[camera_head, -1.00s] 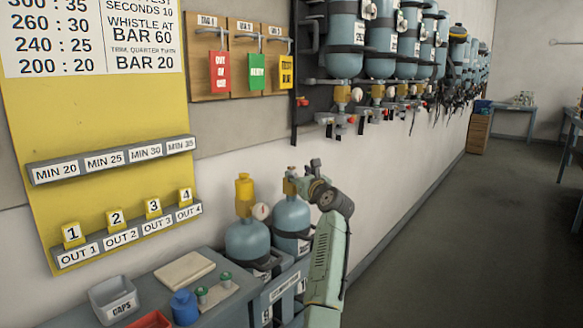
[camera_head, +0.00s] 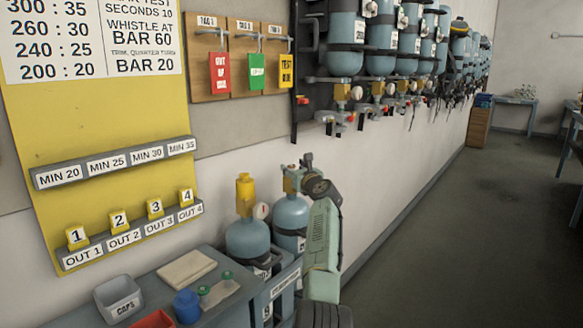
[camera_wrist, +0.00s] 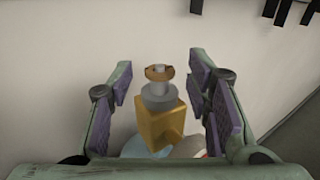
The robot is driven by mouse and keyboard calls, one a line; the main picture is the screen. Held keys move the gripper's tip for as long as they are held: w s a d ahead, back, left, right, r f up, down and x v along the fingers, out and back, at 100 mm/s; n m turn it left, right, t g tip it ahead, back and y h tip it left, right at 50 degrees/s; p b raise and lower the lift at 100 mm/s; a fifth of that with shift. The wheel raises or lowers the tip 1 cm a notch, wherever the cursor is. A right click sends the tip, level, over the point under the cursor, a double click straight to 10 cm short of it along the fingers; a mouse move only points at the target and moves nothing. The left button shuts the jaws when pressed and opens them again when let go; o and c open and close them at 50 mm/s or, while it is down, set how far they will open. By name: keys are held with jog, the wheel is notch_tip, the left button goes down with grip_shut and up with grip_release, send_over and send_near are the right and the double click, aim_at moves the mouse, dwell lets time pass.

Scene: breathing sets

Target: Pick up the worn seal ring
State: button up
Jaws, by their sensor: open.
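In the wrist view a brown, worn-looking ring (camera_wrist: 158,72) sits around the grey stem on top of a brass valve (camera_wrist: 162,125). I take it to be the seal ring; the head view does not show it clearly. My gripper (camera_wrist: 163,78) is open, with a purple-padded finger on each side of the ring and valve top, apart from them. In the head view my gripper (camera_head: 292,175) is at the brass valve of the right-hand blue cylinder (camera_head: 290,216), partly hiding that valve.
A second blue cylinder (camera_head: 247,238) with a yellow valve stands close on the left. The grey bench (camera_head: 225,310) holds a caps box (camera_head: 118,298), a blue pot (camera_head: 187,306) and a beige pad (camera_head: 187,269). The wall is close behind. The floor to the right is clear.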

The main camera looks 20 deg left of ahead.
jog(key=c, duration=0.8)
jog(key=shift+o, duration=0.2)
jog(key=shift+r, duration=0.1)
notch_tip(320, 180, up, 3)
jog(key=shift+r+b, duration=0.15)
jog(key=shift+b, duration=0.4)
jog(key=s+d+r+b, duration=0.1)
jog(key=s+d+r, duration=0.1)
jog(key=s, duration=0.5)
jog(key=s+d+r+b, duration=0.1)
jog(key=s+d+r, duration=0.1)
jog(key=s, duration=0.6)
jog(key=shift+s+r, duration=0.3)
jog(key=shift+r, duration=0.45)
jog(key=shift+b, duration=0.3)
